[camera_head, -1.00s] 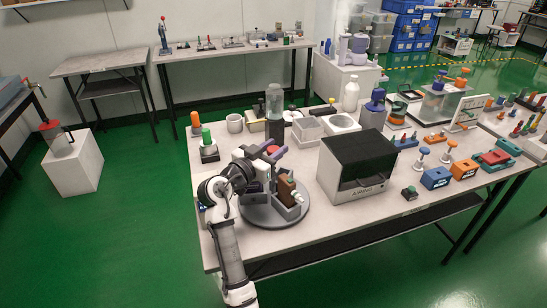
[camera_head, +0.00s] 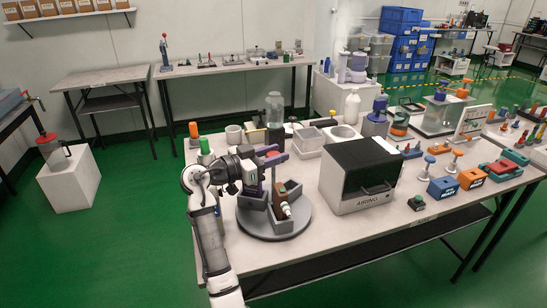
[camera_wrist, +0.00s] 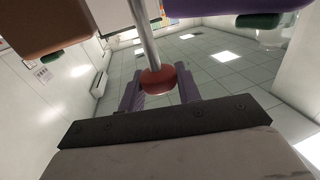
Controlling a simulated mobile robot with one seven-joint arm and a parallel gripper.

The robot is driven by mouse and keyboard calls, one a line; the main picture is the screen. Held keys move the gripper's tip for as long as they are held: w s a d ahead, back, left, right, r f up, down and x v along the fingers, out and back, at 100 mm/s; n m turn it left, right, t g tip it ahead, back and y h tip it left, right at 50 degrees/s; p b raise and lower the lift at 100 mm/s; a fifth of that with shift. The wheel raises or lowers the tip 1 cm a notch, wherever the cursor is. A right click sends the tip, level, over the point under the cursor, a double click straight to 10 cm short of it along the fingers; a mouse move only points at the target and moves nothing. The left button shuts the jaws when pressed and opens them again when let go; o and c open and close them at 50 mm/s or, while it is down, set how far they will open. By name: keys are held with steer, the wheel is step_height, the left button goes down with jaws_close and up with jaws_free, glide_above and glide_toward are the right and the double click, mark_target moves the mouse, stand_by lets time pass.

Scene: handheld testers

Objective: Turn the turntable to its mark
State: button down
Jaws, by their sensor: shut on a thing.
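The turntable (camera_head: 300,226) is a round grey disc near the front left of the table. It carries grey compartments (camera_head: 252,212), a brown block (camera_head: 294,189) and a pale, bottle-like item (camera_head: 286,210). My gripper (camera_head: 274,157) is above its back part, with purple fingers pointing right. In the wrist view, a red ball knob (camera_wrist: 157,80) on a metal rod (camera_wrist: 144,40) sits between the purple fingers of my gripper (camera_wrist: 159,92), which is shut on it. I cannot make out the mark; my gripper and the compartments hide part of the disc.
A green-topped item (camera_head: 205,147) is at the left, and a clear jar (camera_head: 275,108) and open grey box (camera_head: 308,141) stand behind. The table's front edge is near.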

stand_by(0.4)
steer(key=c, duration=1)
jaws_free()
steer(key=shift+c, duration=0.2)
step_height(320, 180, up, 20)
steer(key=b, duration=0.2)
